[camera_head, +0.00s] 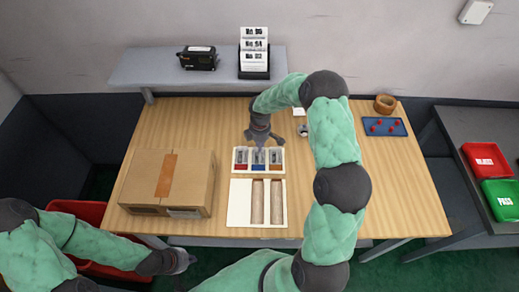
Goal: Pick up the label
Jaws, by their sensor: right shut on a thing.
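My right gripper (259,145) points down just above the three-part tray (233,154), over its middle, blue section. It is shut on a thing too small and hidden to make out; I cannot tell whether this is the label. A small white piece (299,112), perhaps a label, lies behind it on the table, partly beside my arm. White printed cards (254,45) stand in a black holder on the shelf. My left gripper (186,261) is low at the table's front edge, left of the middle; its fingers are too small to read.
A cardboard box (190,175) fills the table's left part. A white tray with two brown strips (239,203) lies in front. A blue mat with red pieces (372,127) and a wooden bowl (385,103) are back right. Red (487,160) and green (500,198) bins stand right.

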